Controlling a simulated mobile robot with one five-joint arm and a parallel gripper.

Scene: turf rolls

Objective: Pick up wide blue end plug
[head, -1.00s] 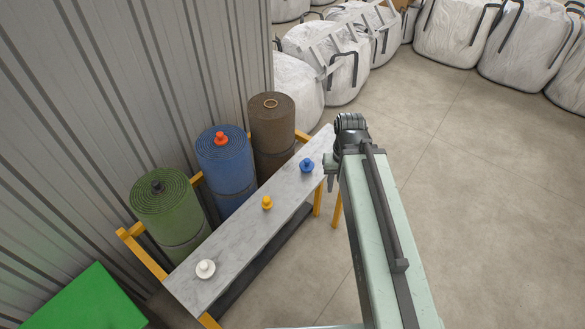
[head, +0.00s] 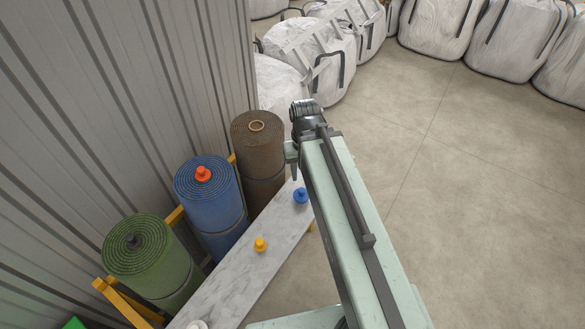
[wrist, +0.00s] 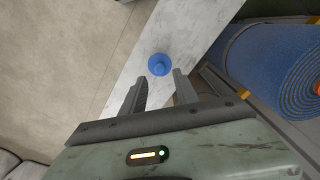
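The wide blue end plug (head: 301,195) stands upright on the grey marbled shelf (head: 235,283), near its far end. In the wrist view the blue plug (wrist: 159,65) lies ahead of my gripper (wrist: 158,83), roughly in line with the gap between the two fingers. The fingers are apart with nothing between them. In the head view my gripper (head: 293,170) is at the end of my arm, close to the blue plug; its fingers are partly hidden there.
A yellow plug (head: 260,244) and a white plug (head: 197,325) stand on the shelf. Behind it are green (head: 165,270), blue (head: 210,205) and brown (head: 258,150) turf rolls. A corrugated wall (head: 110,90) stands left; open floor (head: 480,200) lies right.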

